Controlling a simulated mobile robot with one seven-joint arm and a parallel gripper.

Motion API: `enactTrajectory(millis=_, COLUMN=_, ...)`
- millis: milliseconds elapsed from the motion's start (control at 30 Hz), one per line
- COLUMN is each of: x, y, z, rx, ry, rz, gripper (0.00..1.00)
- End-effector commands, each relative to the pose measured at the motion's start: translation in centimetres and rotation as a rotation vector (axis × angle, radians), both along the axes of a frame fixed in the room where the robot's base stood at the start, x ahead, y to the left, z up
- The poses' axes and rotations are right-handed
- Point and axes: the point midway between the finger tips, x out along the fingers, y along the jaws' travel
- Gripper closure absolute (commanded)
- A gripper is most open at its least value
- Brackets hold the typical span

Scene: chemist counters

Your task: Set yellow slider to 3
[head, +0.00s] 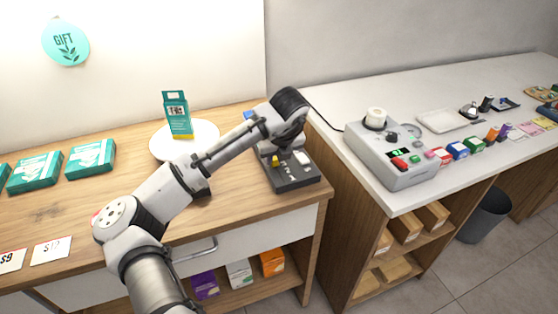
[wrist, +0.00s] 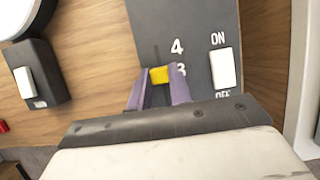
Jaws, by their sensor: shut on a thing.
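The yellow slider (wrist: 160,75) sits in its slot on a dark grey control box (wrist: 200,30), with its knob beside the mark 3 and below the mark 4 in the wrist view. Lower marks are hidden by my gripper. My gripper (wrist: 159,86) is shut on the yellow slider, with a purple finger on each side of it. In the head view the control box (head: 292,182) stands at the right end of the wooden counter, and the slider shows as a small yellow spot (head: 275,161) below my wrist.
A white ON/OFF rocker switch (wrist: 224,69) is right of the slider. A smaller switch box (wrist: 36,75) is at the left in the wrist view. A white round plate with a teal box (head: 177,117) stands left of my arm. A grey machine (head: 390,152) stands on the white counter.

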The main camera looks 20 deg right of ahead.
Motion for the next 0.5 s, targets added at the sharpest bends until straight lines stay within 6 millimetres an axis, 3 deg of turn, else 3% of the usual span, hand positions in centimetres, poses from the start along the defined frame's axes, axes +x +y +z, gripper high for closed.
enactTrajectory(millis=167, x=-0.01, y=-0.02, z=0.08, rx=0.0, ry=-0.002, rz=-0.001, gripper=1.0)
enactTrajectory(millis=200, x=-0.01, y=-0.02, z=0.08, rx=0.0, ry=-0.002, rz=-0.001, gripper=0.79)
enactTrajectory(millis=300, x=-0.03, y=-0.02, z=0.06, rx=0.0, ry=-0.002, rz=-0.001, gripper=0.66)
enactTrajectory(millis=367, x=-0.04, y=-0.01, z=0.06, rx=-0.001, ry=-0.001, rz=-0.001, gripper=0.58)
enactTrajectory(millis=500, x=-0.04, y=-0.01, z=0.03, rx=-0.001, ry=-0.001, rz=-0.001, gripper=0.58)
